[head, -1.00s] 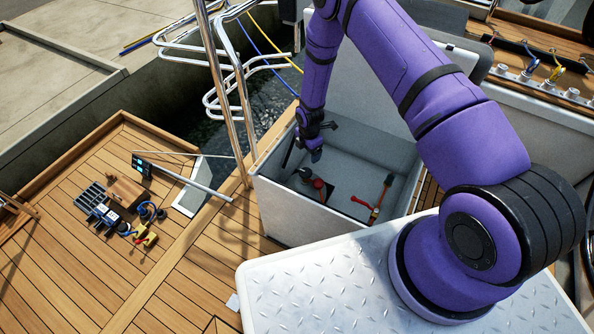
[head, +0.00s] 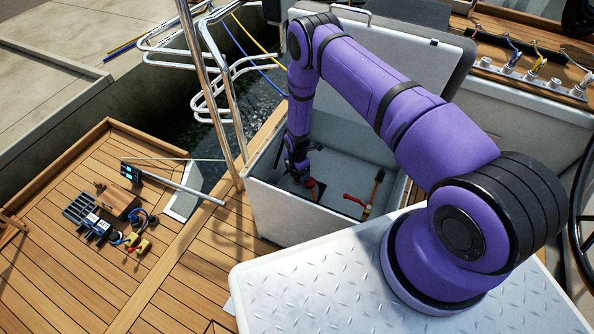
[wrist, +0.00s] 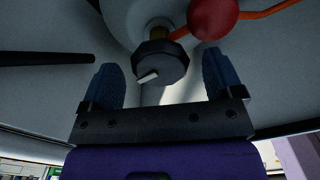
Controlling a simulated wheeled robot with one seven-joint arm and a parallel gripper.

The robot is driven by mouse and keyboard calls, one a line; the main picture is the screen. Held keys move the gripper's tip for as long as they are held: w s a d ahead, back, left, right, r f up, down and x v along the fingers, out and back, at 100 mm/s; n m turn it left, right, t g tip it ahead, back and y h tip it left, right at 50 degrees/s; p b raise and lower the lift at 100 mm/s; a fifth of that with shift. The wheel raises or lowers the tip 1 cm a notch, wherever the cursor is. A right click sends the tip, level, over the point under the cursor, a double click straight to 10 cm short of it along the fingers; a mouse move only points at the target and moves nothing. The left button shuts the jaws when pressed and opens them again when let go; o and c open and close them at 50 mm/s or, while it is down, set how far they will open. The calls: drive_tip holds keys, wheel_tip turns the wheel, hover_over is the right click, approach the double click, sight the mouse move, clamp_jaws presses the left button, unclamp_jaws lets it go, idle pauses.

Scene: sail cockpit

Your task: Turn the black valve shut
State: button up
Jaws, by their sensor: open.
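The black valve (wrist: 160,63) shows in the wrist view as a faceted black knob with a white pointer mark, on a brass-coloured stem. The pointer slants down to the left. My gripper (wrist: 161,78) is open, with one blue fingertip on each side of the knob. Gaps show between the fingertips and the knob, so it is not clamped. In the head view my gripper (head: 298,168) reaches down inside the open white locker (head: 300,222), and the knob is hidden there by the gripper.
A red ball-shaped part (wrist: 213,17) sits close above the right fingertip. A black bar (wrist: 45,58) lies at left in the wrist view. The locker walls surround my arm.

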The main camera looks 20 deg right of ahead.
drive_tip(key=shift+f, duration=0.2)
drive_tip(key=c, duration=0.9)
